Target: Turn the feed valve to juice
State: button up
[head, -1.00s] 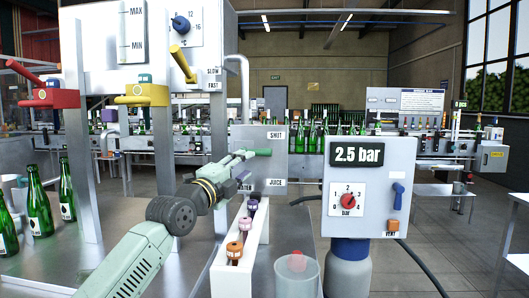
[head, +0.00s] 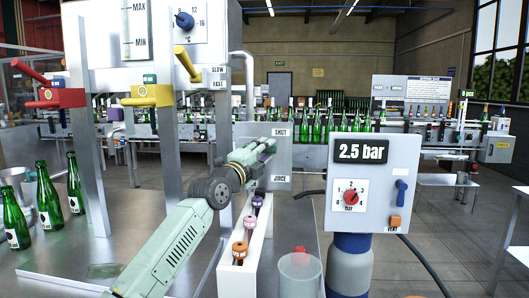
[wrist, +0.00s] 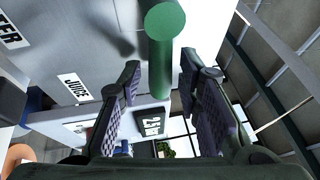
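The feed valve's grey panel (head: 284,158) stands centre in the head view, with SHUT near its top and JUICE at its lower right. My gripper (head: 266,148) is in front of it and hides most of the handle and the WATER label. In the wrist view, the green valve handle (wrist: 165,20) reaches in between the tips of my open gripper (wrist: 161,78). Gaps show on both sides of the handle, so the fingers do not look closed on it. The JUICE label (wrist: 74,88) is left of the handle. Which label the handle points to is unclear.
A white rack (head: 258,240) with several coloured pieces stands below my gripper. A pressure box (head: 372,180) reading 2.5 bar is to the right. Red (head: 55,97) and yellow (head: 150,96) levers are at the left. Green bottles (head: 45,195) stand on the left table.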

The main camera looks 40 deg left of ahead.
grip_shut()
dwell(0.6)
